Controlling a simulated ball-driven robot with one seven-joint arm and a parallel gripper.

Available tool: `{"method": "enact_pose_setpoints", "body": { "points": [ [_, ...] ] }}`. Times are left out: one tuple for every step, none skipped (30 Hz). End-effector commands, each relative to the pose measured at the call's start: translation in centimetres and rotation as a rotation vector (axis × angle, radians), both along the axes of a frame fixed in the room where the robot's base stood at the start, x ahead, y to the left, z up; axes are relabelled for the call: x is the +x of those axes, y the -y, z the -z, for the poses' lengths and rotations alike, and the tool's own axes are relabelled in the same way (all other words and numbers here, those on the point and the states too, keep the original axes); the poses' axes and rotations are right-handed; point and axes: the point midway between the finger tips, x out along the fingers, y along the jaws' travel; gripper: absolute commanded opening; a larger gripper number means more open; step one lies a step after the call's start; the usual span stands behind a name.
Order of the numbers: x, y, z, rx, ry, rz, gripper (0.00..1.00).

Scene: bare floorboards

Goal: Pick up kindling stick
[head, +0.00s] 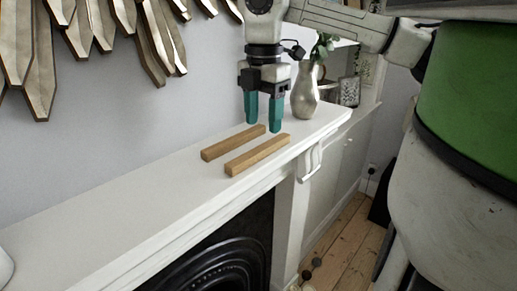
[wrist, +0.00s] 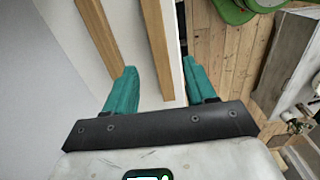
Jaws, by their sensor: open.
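Two light-brown wooden kindling sticks lie side by side, apart, on the white mantel shelf: the front stick (head: 257,155) nearer the shelf's front edge and the back stick (head: 233,143) nearer the wall. My gripper (head: 262,126), with teal fingers, is open and empty, pointing down above the far ends of the sticks. In the wrist view, the front stick (wrist: 158,45) runs between the two fingers of my gripper (wrist: 159,68). The back stick (wrist: 98,30) lies to the left, its lower end covered by the left finger.
A silver vase (head: 305,92) with green leaves stands just right of my gripper on the mantel shelf (head: 120,210). A gold wall decoration (head: 100,25) hangs on the wall at left. Floorboards (head: 335,245) show below.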

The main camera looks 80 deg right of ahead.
Motion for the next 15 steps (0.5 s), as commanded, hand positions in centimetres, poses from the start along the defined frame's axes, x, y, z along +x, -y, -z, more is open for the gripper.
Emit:
{"method": "enact_pose_setpoints", "body": {
  "points": [
    [0.0,0.0,0.4,0.002,0.001,-0.001,0.55],
    [0.0,0.0,0.6,0.001,0.001,-0.001,0.55],
    [0.0,0.0,0.8,0.000,0.001,-0.001,0.55],
    [0.0,0.0,0.9,0.000,0.001,-0.001,0.55],
    [0.0,0.0,1.1,0.001,0.001,-0.001,0.55],
    [0.0,0.0,1.3,0.002,0.001,-0.001,0.55],
    [0.0,0.0,1.6,0.003,0.002,-0.001,0.55],
    [0.0,0.0,2.0,0.003,0.001,-0.002,0.55],
    [0.0,0.0,2.5,0.004,0.000,-0.002,0.55],
    [0.0,0.1,2.9,0.004,0.000,-0.002,0.55],
    [0.0,0.1,3.3,0.005,0.002,-0.002,0.55],
    [0.0,0.2,3.9,0.004,0.003,-0.001,0.55],
    [0.0,0.2,4.5,0.004,0.001,-0.001,0.55],
    [0.0,0.2,4.9,0.003,0.001,-0.001,0.55],
    [0.0,0.2,5.3,0.002,0.001,-0.001,0.55]
  ]
}}
